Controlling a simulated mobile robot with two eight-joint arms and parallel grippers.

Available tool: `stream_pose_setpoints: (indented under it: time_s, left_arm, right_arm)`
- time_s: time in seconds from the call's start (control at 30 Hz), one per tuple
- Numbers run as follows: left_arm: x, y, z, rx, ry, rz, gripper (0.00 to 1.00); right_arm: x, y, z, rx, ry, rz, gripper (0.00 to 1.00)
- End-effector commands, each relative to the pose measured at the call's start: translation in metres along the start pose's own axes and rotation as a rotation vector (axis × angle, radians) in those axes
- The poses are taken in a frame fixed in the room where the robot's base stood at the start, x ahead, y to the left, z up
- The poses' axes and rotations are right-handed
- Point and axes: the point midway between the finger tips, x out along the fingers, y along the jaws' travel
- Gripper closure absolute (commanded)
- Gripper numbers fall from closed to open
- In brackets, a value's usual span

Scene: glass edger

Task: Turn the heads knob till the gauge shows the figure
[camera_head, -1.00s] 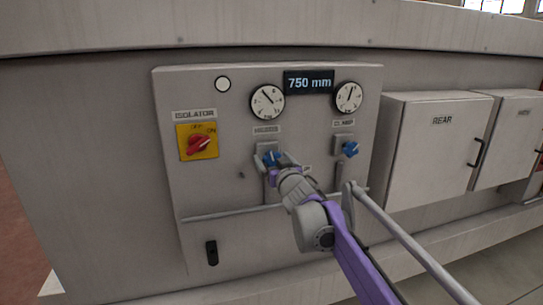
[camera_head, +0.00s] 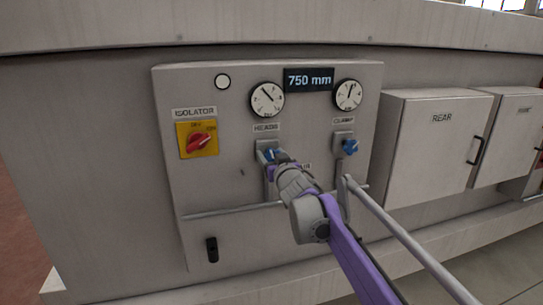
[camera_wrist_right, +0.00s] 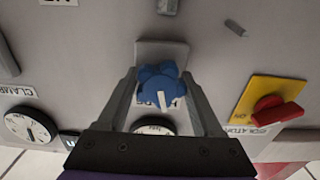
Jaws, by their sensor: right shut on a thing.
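The blue heads knob (camera_wrist_right: 160,88) sits between the two fingers of my right gripper (camera_wrist_right: 163,100), which is shut on it. In the head view the knob is mostly hidden behind my right gripper (camera_head: 275,160), below the HEADS label (camera_head: 265,127). The heads gauge (camera_head: 267,99) is above it, a round white dial with a dark needle pointing to the upper left; its figures are too small to read. A dark display (camera_head: 308,80) between the gauges shows 750 mm. My left gripper is not in view.
The blue clamp knob (camera_head: 350,147) and clamp gauge (camera_head: 348,94) are to the right. The red isolator switch (camera_head: 199,141) on a yellow plate is to the left. A grey rail (camera_head: 235,211) runs below the knobs. The REAR cabinet (camera_head: 435,145) stands at the right.

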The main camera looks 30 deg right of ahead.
Motion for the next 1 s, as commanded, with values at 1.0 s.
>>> stream_pose_setpoints:
  time_s: [1.0]
  left_arm:
    - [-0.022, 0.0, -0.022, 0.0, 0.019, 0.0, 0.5]
  right_arm:
    - [0.0, -0.002, -0.001, -0.597, 0.0, 0.001, 0.88]
